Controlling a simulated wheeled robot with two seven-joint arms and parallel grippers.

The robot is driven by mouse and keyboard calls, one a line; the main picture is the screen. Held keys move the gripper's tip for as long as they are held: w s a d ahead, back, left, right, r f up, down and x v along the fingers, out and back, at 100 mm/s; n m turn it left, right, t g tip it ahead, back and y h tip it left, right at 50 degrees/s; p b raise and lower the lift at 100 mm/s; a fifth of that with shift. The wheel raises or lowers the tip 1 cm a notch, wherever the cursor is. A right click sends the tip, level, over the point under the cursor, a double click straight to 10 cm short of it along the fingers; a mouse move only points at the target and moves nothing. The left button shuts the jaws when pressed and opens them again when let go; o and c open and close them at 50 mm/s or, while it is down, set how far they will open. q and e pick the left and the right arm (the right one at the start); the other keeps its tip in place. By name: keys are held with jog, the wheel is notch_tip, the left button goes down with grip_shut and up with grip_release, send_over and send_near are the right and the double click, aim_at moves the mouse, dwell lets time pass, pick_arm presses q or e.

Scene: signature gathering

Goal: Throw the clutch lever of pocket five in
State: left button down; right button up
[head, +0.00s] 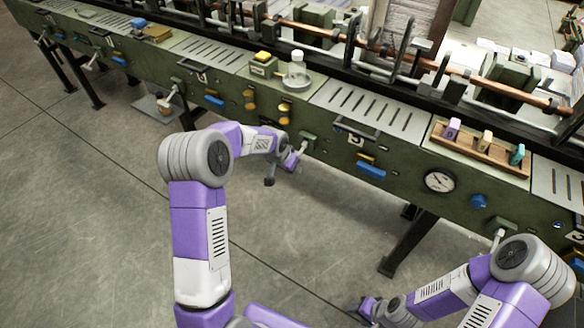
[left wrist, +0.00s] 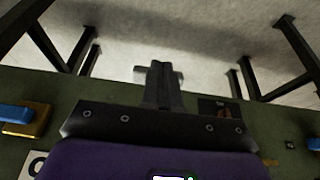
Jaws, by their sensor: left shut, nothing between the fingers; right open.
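The long green machine front (head: 225,97) carries several clutch levers with pale handles. One lever (head: 304,146) stands just right of my left gripper (head: 291,162), by the middle of the front. Others are a lever (head: 172,94) to the left and a lever (head: 499,237) at the right. The pocket numbers are too small to read surely, so I cannot tell which lever is pocket five's. In the left wrist view my left gripper (left wrist: 160,85) is shut and empty, over the floor beside the green front. My right gripper (head: 360,309) is open and low at the bottom, away from the machine.
Blue and yellow tabs (head: 370,169) and a round gauge (head: 439,181) sit on the front. A glass bottle (head: 298,66) and a wooden rack (head: 480,152) with coloured blocks stand on top. Dark machine legs (head: 405,245) reach the floor. The concrete floor (head: 90,210) is clear at left.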

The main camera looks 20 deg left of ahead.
pick_arm(q)
jog(key=shift+f, duration=0.4)
jog(key=shift+d+f, duration=0.1)
jog(key=shift+f, duration=0.05)
jog(key=shift+s, duration=0.1)
jog(key=s+a+r+p, duration=0.2)
jog(key=s+r+p, duration=0.2)
jog(key=s+r, duration=0.5)
jog(key=shift+s+r, duration=0.3)
jog(key=shift+r, duration=0.1)
